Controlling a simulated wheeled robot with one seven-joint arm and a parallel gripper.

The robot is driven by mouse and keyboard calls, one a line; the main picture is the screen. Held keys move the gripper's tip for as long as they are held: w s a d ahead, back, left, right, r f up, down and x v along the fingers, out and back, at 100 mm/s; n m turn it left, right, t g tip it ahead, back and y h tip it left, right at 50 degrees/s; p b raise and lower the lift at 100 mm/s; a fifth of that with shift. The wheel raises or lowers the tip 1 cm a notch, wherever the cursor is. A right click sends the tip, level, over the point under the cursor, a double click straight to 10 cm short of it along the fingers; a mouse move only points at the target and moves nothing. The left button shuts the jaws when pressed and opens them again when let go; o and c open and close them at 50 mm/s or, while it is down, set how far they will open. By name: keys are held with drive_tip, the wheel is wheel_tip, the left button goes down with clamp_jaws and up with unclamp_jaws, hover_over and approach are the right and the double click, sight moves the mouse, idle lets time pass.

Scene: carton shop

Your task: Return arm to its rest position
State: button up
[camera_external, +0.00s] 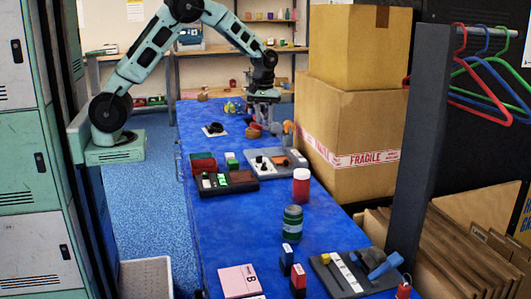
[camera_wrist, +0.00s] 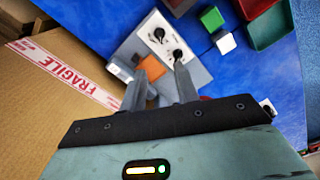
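My arm (camera_external: 147,60) is teal with black joints. In the external view it arches from its base at the left over to the far part of the blue table (camera_external: 240,222). My gripper (camera_external: 263,98) hangs down over the far end of that table, among small objects that partly hide its fingertips. In the wrist view my gripper (camera_wrist: 160,72) shows two grey fingers spread apart with nothing held between them. Beyond the fingertips lies a grey panel with black knobs (camera_wrist: 158,40) and an orange block (camera_wrist: 151,68), apart from the fingers as far as I can tell.
Stacked cartons (camera_external: 345,115) with FRAGILE tape stand along the table's right side. Green and red trays (camera_wrist: 272,22) and small blocks (camera_wrist: 225,42) lie near the panel. Lockers (camera_external: 22,150) stand at the left, and a rack with hangers (camera_external: 490,60) at the right.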

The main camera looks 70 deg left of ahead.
drive_tip(key=shift+r, duration=0.35)
drive_tip(key=s+a+r+m+p, duration=0.1)
drive_tip(key=s+a+r, duration=0.3)
drive_tip(key=s, duration=0.5)
drive_tip(key=s+a+r+m+p, duration=0.1)
drive_tip(key=s+a+r, duration=0.1)
drive_tip(key=s+a, duration=0.5)
drive_tip(key=s+d+m+p, duration=0.1)
drive_tip(key=s+m+p, duration=0.1)
drive_tip(key=s, duration=1.5)
drive_tip(key=shift+s+r+y, duration=0.25)
drive_tip(key=shift+s+y, duration=0.05)
drive_tip(key=shift+s, duration=0.1)
drive_tip(key=shift+c, duration=0.3)
